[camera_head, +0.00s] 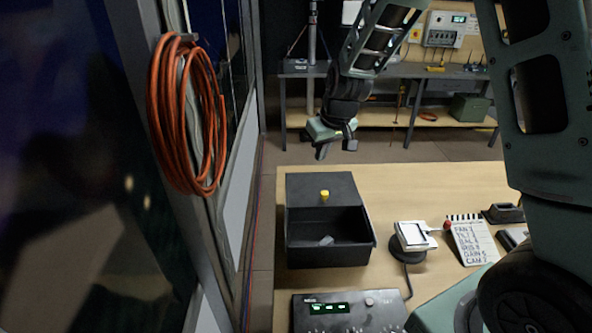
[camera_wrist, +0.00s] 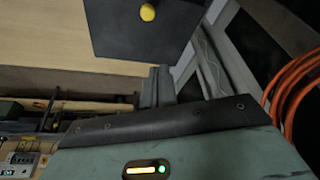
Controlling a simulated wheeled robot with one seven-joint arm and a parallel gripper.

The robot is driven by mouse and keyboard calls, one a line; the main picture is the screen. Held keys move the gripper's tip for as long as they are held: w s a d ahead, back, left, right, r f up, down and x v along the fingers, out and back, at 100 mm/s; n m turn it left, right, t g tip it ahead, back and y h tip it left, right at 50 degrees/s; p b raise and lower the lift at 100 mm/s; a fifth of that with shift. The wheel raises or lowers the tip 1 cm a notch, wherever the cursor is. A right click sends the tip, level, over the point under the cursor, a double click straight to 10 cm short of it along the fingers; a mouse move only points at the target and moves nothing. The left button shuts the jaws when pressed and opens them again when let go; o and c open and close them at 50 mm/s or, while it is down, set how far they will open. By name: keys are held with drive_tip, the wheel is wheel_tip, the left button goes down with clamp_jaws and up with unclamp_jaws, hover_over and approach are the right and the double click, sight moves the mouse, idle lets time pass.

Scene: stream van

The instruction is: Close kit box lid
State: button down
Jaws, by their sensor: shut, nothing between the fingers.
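The black kit box (camera_head: 370,246) stands on the wooden table, its front part open at the top. Its flat dark lid (camera_head: 302,188) extends at the back of the box, with a yellow knob (camera_head: 324,194) on the face I see. I cannot tell the lid's exact tilt. The wrist view shows the lid (camera_wrist: 120,32) and the yellow knob (camera_wrist: 147,12) at the top. My gripper (camera_head: 336,147) is above and beyond the lid, apart from it. Its fingers are shut and empty, close together in the wrist view (camera_wrist: 158,85).
A small grey item (camera_head: 326,241) lies in the box. A black control panel (camera_head: 345,312) is in front. Right of the box are a round stand with a white-edged device (camera_head: 412,237) and a lettered slate (camera_head: 472,243). Orange cable (camera_head: 180,115) hangs at left.

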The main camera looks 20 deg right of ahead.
drive_tip(key=p, duration=0.3)
hover_over(317, 193)
drive_tip(key=w, duration=0.2)
wheel_tip(317, 193, down, 9)
drive_tip(key=shift+s+r, duration=0.1)
drive_tip(key=shift+r, duration=0.05)
drive_tip(key=shift+s+f, duration=0.15)
drive_tip(key=shift+f, duration=0.2)
drive_tip(key=shift+s+d+f+p, duration=0.15)
drive_tip(key=shift+s+p, duration=0.5)
drive_tip(key=shift+s, duration=0.55)
drive_tip(key=shift+s+f, duration=0.25)
drive_tip(key=shift+s, duration=0.25)
